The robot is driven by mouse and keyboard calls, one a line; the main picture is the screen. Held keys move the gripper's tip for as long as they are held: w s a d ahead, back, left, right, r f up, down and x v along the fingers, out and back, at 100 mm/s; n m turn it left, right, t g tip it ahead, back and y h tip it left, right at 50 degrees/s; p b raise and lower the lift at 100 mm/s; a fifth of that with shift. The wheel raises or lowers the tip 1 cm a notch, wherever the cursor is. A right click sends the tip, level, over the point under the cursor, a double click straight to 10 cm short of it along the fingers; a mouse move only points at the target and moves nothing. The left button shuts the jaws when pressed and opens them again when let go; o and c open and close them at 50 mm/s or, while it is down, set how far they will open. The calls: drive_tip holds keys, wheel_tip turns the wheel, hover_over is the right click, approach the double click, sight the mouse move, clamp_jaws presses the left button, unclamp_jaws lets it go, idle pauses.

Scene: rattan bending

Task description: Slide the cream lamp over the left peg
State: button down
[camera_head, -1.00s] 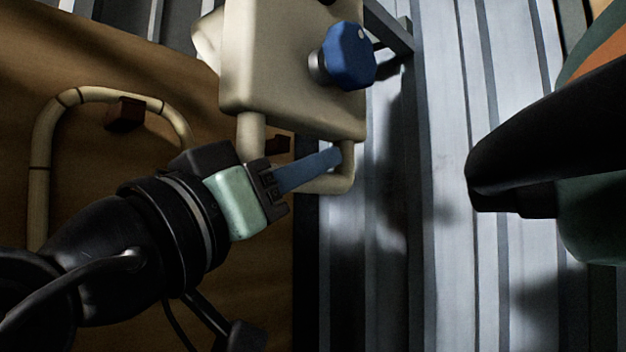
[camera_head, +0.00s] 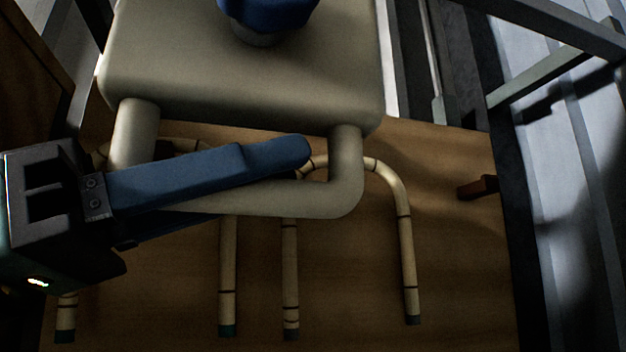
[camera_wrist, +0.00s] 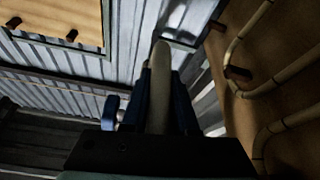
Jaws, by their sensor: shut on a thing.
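The cream lamp (camera_head: 240,75) fills the upper middle of the head view, a boxy body with a blue knob (camera_head: 266,14) and a bent tube handle (camera_head: 345,185) below. My gripper (camera_head: 290,158) is shut on the handle, its blue fingers across the tube. In the wrist view the handle (camera_wrist: 159,85) stands between the fingers. A short brown peg (camera_head: 478,187) sticks out of the wooden board, right of and apart from the lamp, with nothing on it. I cannot tell which peg is the left one; the lamp hides part of the board.
Bent rattan canes (camera_head: 405,230) hang on the wooden board (camera_head: 450,270) behind the lamp. The wrist view shows canes by a brown peg (camera_wrist: 238,73) at right and another board with bare pegs (camera_wrist: 72,35) at upper left. Grey metal bars (camera_head: 535,78) stand at the upper right.

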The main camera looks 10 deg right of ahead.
drive_tip(key=shift+a, duration=0.25)
drive_tip(key=c, duration=0.7)
unclamp_jaws()
